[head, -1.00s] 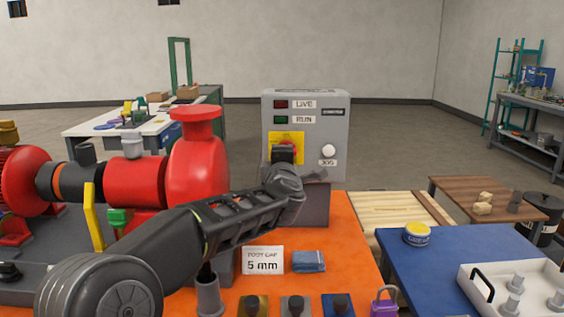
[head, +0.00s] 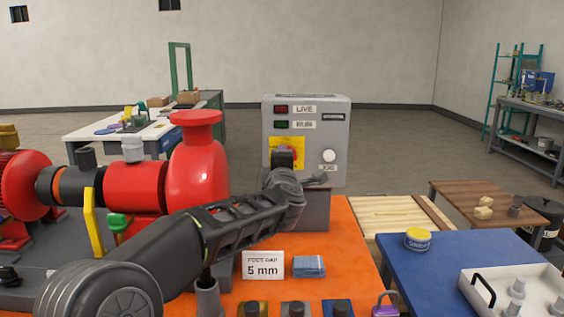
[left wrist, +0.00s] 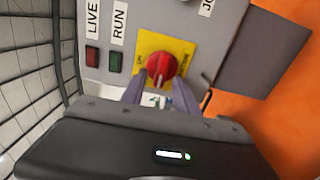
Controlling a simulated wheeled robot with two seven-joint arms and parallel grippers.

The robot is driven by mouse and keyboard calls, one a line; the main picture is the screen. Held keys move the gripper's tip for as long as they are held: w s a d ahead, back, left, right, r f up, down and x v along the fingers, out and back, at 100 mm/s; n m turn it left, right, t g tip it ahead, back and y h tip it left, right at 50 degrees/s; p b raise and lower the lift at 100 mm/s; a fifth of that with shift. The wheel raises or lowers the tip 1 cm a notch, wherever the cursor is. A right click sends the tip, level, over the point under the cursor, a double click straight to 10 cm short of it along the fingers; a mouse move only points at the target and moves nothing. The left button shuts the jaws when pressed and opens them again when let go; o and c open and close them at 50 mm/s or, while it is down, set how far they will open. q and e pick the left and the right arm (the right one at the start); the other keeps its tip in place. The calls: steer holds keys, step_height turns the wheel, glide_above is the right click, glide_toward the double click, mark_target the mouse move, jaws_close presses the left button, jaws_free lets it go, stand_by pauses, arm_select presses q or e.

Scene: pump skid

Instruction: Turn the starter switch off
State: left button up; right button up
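The starter box (head: 340,135) is a grey panel with a LIVE lamp (head: 281,109) and a RUN lamp (head: 281,124), both dark-looking. Its switch is a red rotary knob on a yellow plate (head: 274,146), mostly hidden in the head view by my left gripper (head: 284,158). The left wrist view shows the red knob (left wrist: 160,68) clearly. There, the two fingers of my left gripper (left wrist: 158,88) are apart, with their tips close to either side of the knob. I cannot tell whether they touch it. My right gripper is out of view.
A white JOG button (head: 329,156) sits right of the knob. The red pump (head: 198,170) stands left of the box. On the orange base lie a "5 mm" card (head: 263,264) and a blue folded item (head: 309,266). A blue table (head: 440,265) is at right.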

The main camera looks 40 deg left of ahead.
arm_select(q)
steer(key=shift+s, duration=0.1)
steer(key=v, duration=0.7)
steer(key=shift+s+d, duration=0.2)
steer(key=shift+d, duration=0.05)
